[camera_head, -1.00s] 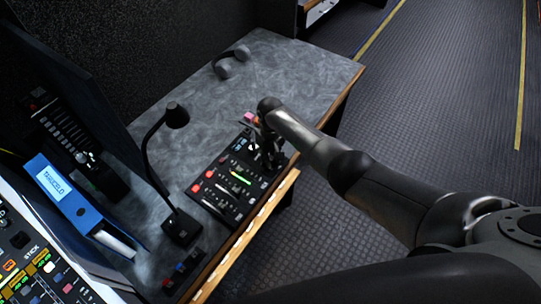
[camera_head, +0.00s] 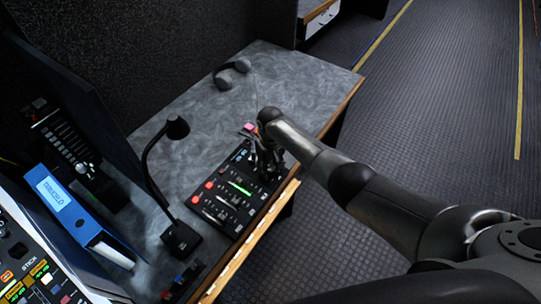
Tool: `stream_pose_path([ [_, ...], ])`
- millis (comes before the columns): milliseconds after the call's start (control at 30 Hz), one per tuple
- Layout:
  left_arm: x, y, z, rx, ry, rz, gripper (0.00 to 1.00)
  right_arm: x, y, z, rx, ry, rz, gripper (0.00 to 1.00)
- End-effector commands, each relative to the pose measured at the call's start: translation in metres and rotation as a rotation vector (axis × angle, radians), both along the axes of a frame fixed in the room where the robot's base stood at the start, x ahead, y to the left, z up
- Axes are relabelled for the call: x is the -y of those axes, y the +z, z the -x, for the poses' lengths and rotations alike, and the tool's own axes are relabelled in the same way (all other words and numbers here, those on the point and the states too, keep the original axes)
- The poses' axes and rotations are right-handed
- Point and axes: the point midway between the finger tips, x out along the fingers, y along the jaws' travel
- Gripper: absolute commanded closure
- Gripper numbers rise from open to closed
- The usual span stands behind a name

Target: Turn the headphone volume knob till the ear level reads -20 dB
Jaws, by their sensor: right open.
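A black control panel (camera_head: 228,190) with red buttons and a lit green bar lies near the front edge of the desk. My right gripper (camera_head: 266,172) is over the panel's far right end, pointing down, and is open. It hides that end, so I cannot make out the headphone volume knob or whether the fingers touch it. The ear level reading is too small to read. My left gripper is not in view.
A gooseneck microphone (camera_head: 180,240) stands left of the panel. A blue binder (camera_head: 65,205) and a fader unit (camera_head: 68,145) are further left. A pink item (camera_head: 249,127) lies behind the gripper. The desk top (camera_head: 295,75) is clear at the far right.

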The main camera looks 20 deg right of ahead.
Motion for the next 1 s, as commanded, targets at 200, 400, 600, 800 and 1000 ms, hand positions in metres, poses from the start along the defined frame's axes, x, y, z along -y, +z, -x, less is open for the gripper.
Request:
stream_pose_path([
  [200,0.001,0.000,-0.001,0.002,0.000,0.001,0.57,0.001,0.027,-0.001,0.005,0.000,0.001,0.56],
  [400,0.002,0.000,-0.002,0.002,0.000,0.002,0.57,0.000,0.064,-0.001,0.006,0.000,-0.001,0.56],
  [600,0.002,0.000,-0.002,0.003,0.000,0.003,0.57,0.000,0.097,-0.001,0.004,0.000,0.000,0.56],
  [800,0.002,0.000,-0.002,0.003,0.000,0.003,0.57,0.000,0.113,0.000,0.002,-0.001,0.000,0.56],
  [1000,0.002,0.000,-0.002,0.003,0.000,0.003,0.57,0.000,0.114,0.000,0.001,-0.001,0.001,0.56],
])
